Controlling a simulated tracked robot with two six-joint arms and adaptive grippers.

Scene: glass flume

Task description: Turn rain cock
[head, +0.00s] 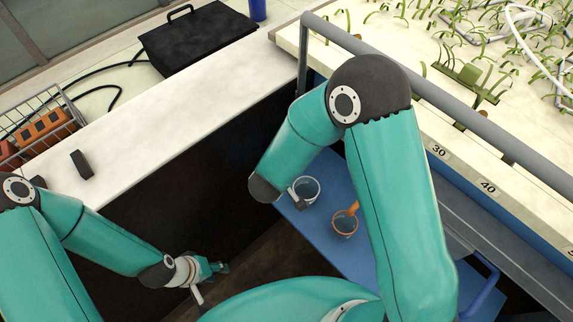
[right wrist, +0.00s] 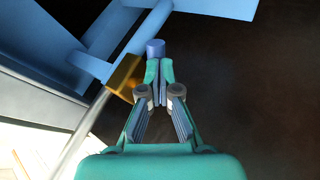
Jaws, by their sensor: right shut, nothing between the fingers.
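In the right wrist view a brass block (right wrist: 125,77) sits on a grey pipe (right wrist: 80,135); it looks like the body of the rain cock. A blue round-ended piece (right wrist: 155,47) shows just beyond my fingertips; I cannot tell whether it is the cock's handle. My right gripper (right wrist: 160,76) is shut and empty, just right of the brass block, with its tips close to or touching the blue piece. In the head view the cock and my right gripper are hidden. My left gripper (head: 218,267) hangs low at the left, away from the cock; its finger opening is unclear.
A blue shelf (head: 290,215) carries a white cup (head: 306,189) and an orange cup (head: 344,224). A grey rail (head: 455,105) edges the planted flume bed (head: 505,135). A black case (head: 195,40) and a white ledge (head: 150,130) lie left. Blue framing (right wrist: 105,40) closely borders the cock.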

